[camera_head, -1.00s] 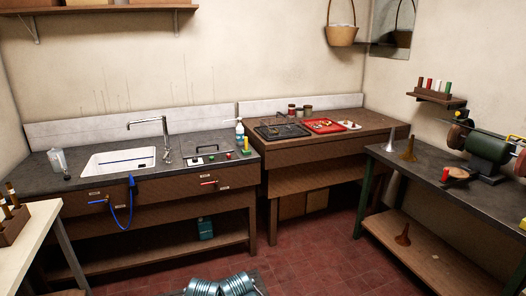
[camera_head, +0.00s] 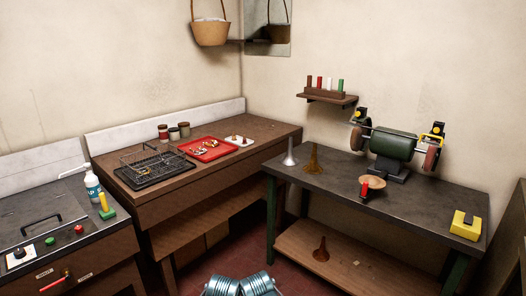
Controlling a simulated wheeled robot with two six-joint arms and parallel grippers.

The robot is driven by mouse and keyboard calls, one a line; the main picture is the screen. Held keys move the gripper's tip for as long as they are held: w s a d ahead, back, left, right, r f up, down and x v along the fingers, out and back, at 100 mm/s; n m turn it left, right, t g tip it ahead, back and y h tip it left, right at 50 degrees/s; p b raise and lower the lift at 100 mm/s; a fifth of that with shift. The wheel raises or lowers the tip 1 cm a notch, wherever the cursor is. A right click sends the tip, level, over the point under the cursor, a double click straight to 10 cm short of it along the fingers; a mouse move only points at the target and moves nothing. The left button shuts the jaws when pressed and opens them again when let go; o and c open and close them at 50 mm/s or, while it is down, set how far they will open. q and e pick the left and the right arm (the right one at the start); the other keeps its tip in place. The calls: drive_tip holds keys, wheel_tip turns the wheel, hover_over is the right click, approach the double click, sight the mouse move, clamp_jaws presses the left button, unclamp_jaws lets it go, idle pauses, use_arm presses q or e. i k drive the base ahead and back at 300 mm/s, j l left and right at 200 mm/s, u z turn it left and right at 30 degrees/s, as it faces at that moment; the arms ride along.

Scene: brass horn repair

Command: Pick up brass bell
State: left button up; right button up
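A brass-coloured flared bell (camera_head: 312,163) stands on the dark top of the grinder bench (camera_head: 345,188), wide end down and narrow end up. A silver bell (camera_head: 290,157) of similar shape stands just left of it. A darker, coppery bell (camera_head: 321,252) stands on the wooden lower shelf of the same bench.
A green bench grinder (camera_head: 392,145) stands on the bench, with a yellow block (camera_head: 466,226) at right. A wooden side bench (camera_head: 160,208) holds a wire basket (camera_head: 155,160) and a red tray (camera_head: 222,153). Red floor (camera_head: 225,258) shows between the benches.

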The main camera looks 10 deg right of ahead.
sight(313, 168)
drive_tip(key=i+z, duration=0.35)
drive_tip(key=i, duration=0.2)
drive_tip(key=i+z, duration=0.35)
drive_tip(key=i, duration=0.15)
drive_tip(key=i+l+z, duration=0.2)
drive_tip(key=i, duration=0.5)
drive_tip(key=k+j, duration=0.05)
